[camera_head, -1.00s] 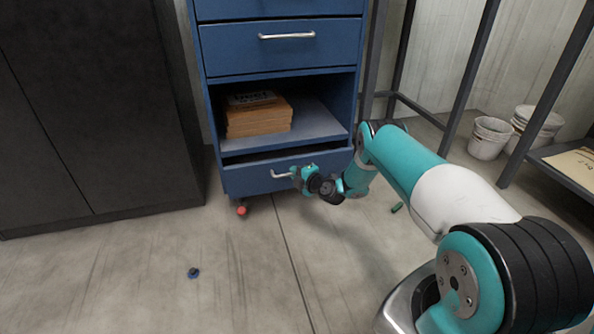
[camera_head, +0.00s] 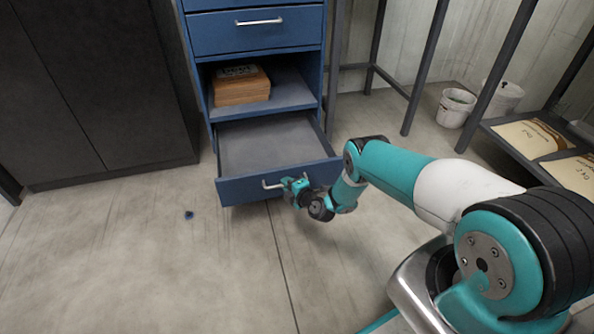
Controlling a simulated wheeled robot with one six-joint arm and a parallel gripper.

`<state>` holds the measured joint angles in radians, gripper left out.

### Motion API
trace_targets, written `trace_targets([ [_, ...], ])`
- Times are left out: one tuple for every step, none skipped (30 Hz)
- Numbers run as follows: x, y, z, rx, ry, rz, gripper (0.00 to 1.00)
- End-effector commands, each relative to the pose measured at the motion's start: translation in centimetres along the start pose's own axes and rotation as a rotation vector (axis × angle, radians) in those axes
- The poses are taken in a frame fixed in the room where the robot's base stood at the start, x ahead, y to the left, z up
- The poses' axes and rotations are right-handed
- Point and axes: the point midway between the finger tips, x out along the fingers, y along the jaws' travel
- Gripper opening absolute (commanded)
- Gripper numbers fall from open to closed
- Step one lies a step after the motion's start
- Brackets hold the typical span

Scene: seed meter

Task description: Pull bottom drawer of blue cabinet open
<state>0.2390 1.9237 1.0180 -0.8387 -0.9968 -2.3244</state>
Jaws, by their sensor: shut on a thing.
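The blue cabinet (camera_head: 202,88) stands at the upper middle of the head view. Its bottom drawer (camera_head: 236,192) is pulled well out, and its grey inside shows empty. The silver handle (camera_head: 270,186) is on the drawer's front. My gripper (camera_head: 288,185) is shut on the right part of this handle, in front of the drawer. The fingertips are small in the picture and partly cover the handle's right end.
A dark cabinet (camera_head: 95,90) stands at left. A small dark blue object (camera_head: 189,214) lies on the floor. White buckets (camera_head: 455,107) and a rack (camera_head: 510,75) are at right.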

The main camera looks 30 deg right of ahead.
Motion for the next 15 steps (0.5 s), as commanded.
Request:
trace_targets([
  [-0.2,0.2,-0.3,-0.003,-0.002,0.001,0.0],
  [-0.2,0.2,-0.6,-0.004,0.0,0.002,0.0],
  [-0.3,0.1,-0.8,-0.005,0.003,0.002,0.0],
  [-0.3,0.0,-1.0,-0.005,0.004,0.002,0.0],
  [-0.3,0.0,-1.2,-0.006,0.006,0.002,0.0],
  [-0.3,-0.1,-1.4,-0.006,0.007,0.002,0.0],
  [-0.3,-0.1,-1.4,-0.006,0.008,0.002,0.0],
  [-0.3,-0.1,-1.4,-0.006,0.008,0.002,0.0],
  [-0.3,-0.2,-1.4,-0.006,0.008,0.002,0.0],
  [-0.3,-0.2,-1.5,-0.007,0.008,0.002,0.0],
  [-0.3,-0.2,-1.5,-0.007,0.008,0.002,0.0],
  [-0.3,-0.2,-1.5,-0.007,0.008,0.002,0.0],
  [-0.3,-0.2,-1.5,-0.007,0.008,0.002,0.0],
  [-0.3,-0.2,-1.5,-0.007,0.008,0.002,0.0],
  [-0.3,-0.2,-1.5,-0.007,0.008,0.002,0.0],
])
